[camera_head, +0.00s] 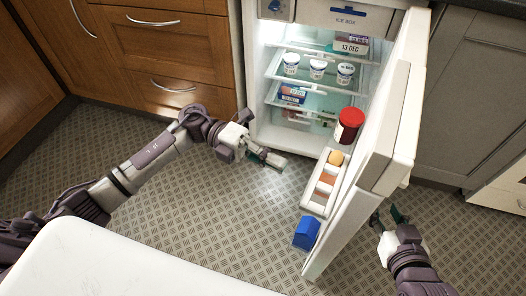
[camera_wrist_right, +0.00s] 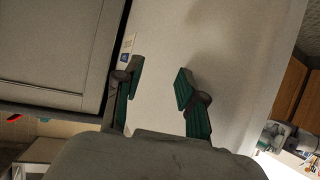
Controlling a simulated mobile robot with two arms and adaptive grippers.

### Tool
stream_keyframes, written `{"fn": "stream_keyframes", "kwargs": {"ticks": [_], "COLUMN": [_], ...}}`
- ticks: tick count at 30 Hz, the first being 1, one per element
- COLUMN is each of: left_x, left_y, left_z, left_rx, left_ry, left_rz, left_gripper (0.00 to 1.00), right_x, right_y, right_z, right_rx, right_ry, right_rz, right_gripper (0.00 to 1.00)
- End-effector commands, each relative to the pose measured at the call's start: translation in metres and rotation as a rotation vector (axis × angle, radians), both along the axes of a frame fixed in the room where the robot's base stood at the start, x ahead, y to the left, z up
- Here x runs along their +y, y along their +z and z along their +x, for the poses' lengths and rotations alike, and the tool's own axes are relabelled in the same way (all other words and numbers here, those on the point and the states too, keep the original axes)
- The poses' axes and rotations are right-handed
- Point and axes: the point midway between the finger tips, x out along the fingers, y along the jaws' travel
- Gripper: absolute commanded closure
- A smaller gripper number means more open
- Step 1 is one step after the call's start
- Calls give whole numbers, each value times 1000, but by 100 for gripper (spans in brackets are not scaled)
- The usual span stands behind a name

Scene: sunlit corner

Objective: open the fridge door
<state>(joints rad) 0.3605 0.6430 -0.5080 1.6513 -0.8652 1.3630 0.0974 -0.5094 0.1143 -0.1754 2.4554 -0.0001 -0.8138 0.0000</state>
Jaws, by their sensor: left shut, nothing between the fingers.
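The white fridge (camera_head: 251,70) stands open at the top middle of the head view, its lit inside showing. Its door (camera_head: 350,215) is swung out wide on the right side, with the inner shelves facing left. My left gripper (camera_head: 268,158) is shut and empty, low in front of the opening, apart from the door. My right gripper (camera_head: 388,214) is on the outer side of the door, near its lower part. In the right wrist view its fingers (camera_wrist_right: 158,80) are spread, with a pale flat surface, apparently the door's outside, beyond them. No handle is clearly visible.
Tubs (camera_head: 316,69) and packets stand on the fridge shelves. A red-lidded jar (camera_head: 348,125) and a blue carton (camera_head: 306,233) sit in the door shelves. Wooden drawers (camera_head: 170,60) are left, a grey cabinet (camera_head: 468,100) right. Floor between is clear.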

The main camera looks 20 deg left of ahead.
Motion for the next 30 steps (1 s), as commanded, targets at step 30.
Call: {"fn": "stream_keyframes", "kwargs": {"ticks": [30], "left_x": [-85], "left_y": [0], "left_z": [-21], "left_rx": [1], "left_ry": [2], "left_rz": [-1], "left_gripper": [100], "right_x": [9], "right_y": [29], "right_z": [16], "right_rx": [-178], "right_ry": [12], "right_rz": [43], "right_gripper": [60]}}
